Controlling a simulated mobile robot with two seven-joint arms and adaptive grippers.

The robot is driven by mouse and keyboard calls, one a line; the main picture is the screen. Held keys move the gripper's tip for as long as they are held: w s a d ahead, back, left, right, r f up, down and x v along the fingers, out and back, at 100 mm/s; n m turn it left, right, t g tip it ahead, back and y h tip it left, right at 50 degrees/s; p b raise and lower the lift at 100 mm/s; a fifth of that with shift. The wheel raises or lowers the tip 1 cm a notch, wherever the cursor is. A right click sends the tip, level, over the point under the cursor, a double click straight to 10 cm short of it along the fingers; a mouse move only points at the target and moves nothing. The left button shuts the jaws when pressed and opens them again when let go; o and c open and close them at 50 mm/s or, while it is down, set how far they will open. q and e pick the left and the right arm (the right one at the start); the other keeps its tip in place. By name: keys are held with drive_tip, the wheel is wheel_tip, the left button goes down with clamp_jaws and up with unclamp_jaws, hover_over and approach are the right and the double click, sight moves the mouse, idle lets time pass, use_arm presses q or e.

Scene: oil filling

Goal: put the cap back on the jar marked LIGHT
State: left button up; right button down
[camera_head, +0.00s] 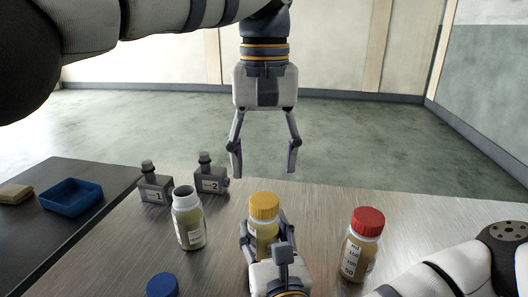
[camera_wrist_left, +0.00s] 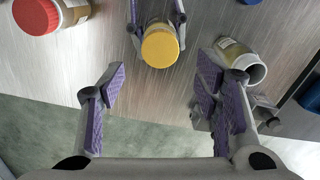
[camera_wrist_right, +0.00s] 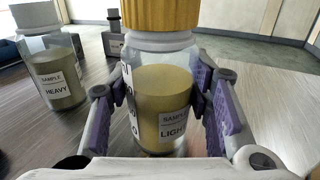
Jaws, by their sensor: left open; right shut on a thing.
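The jar marked LIGHT (camera_wrist_right: 172,122) is upright in the right wrist view, with pale yellow oil inside. The yellow cap (camera_head: 264,205) sits on its mouth; how tightly cannot be told. My right gripper (camera_head: 263,242) is shut around the jar's body below the cap, hiding part of it in the head view. My left gripper (camera_head: 264,170) is open and empty, pointing down above and beyond the cap. In the left wrist view the yellow cap (camera_wrist_left: 160,47) shows past its spread fingers (camera_wrist_left: 160,80), apart from them.
The uncapped jar marked HEAVY (camera_wrist_right: 57,85) stands left of the LIGHT jar, also in the head view (camera_head: 189,222). A blue cap (camera_head: 162,285) lies in front. A red-capped jar (camera_head: 361,245) stands right. Two grey containers (camera_head: 155,188) (camera_head: 211,180) stand behind; a blue tray (camera_head: 71,197) is left.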

sight(264, 199)
use_arm(q)
drive_tip(key=n, duration=0.6)
drive_tip(key=shift+r, duration=0.3)
drive_tip(key=shift+f, duration=4.05)
